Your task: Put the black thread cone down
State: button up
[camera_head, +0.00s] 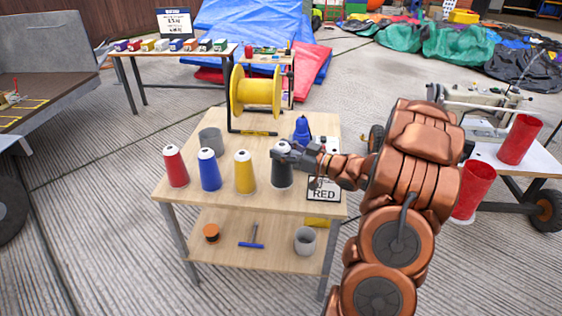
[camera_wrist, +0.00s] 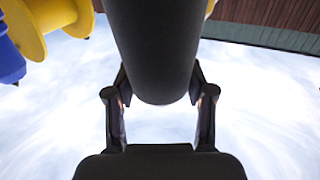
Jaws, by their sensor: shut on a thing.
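The black thread cone (camera_head: 282,172) is at the right end of a row of thread cones on the wooden table's top (camera_head: 217,190). It looks upright; I cannot tell whether its base touches the table. My gripper (camera_head: 284,153) is shut on its upper part, coming from the right. In the wrist view the black cone (camera_wrist: 158,50) fills the upper middle, between the two fingers of my gripper (camera_wrist: 160,105). The fingers partly hide the cone's top in the head view.
Yellow (camera_head: 245,173), blue (camera_head: 209,171) and red (camera_head: 175,167) cones stand left of the black one. A grey cup (camera_head: 210,141), a yellow spool (camera_head: 256,92) and a blue bottle (camera_head: 302,130) are behind. The table's front strip is clear.

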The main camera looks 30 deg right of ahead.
jog(key=shift+f, duration=1.9)
jog(key=shift+f, duration=0.2)
jog(key=o, duration=1.4)
jog(key=shift+c, duration=0.2)
jog(key=shift+r, duration=0.1)
